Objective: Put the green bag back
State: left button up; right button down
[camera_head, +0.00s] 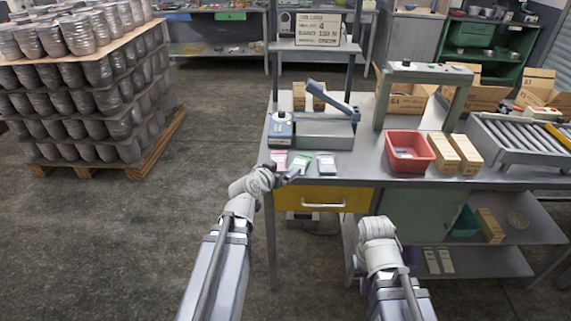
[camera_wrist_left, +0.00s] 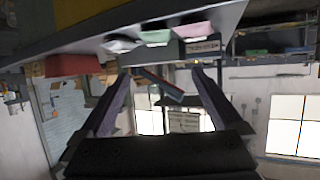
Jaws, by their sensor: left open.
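The green bag (camera_head: 302,160) lies on the front part of the metal workbench (camera_head: 352,168), between a pink bag (camera_head: 279,158) and a pale bag (camera_head: 327,165). My left gripper (camera_head: 291,173) is at the bench's front edge, close to the green bag, and hides part of it. The left wrist view is upside down. In it, the green bag (camera_wrist_left: 157,37) shows beyond the open left fingers (camera_wrist_left: 160,82), with nothing clearly held between them. My right wrist shows in the head view in front of the drawer, but its fingers are hidden.
A blue-and-grey sealer (camera_head: 325,132) with a raised lever stands behind the bags. A red bin (camera_head: 408,151), tan boxes (camera_head: 466,153) and a roller conveyor (camera_head: 520,140) are to the right. The yellow drawer (camera_head: 323,198) is below. Floor at left is clear before the stacked pallet (camera_head: 100,165).

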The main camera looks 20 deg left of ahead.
pick_arm(q)
jog(key=s+d+f+m+g+h, duration=0.1)
jog(key=s+d+f+m+g, duration=0.1)
jog(key=s+d+f+g, duration=0.45)
jog(key=s+d+f+m+g+h, duration=0.15)
jog(key=s+d+f, duration=0.25)
jog(key=d, duration=0.6)
jog(key=s+d+f+g+y, duration=0.2)
jog(key=s+g+y, duration=0.3)
jog(key=s, duration=0.7)
jog(key=shift+s+f+n+g, duration=0.25)
jog(key=shift+f+n+g, duration=0.15)
jog(key=shift+f+n, duration=0.05)
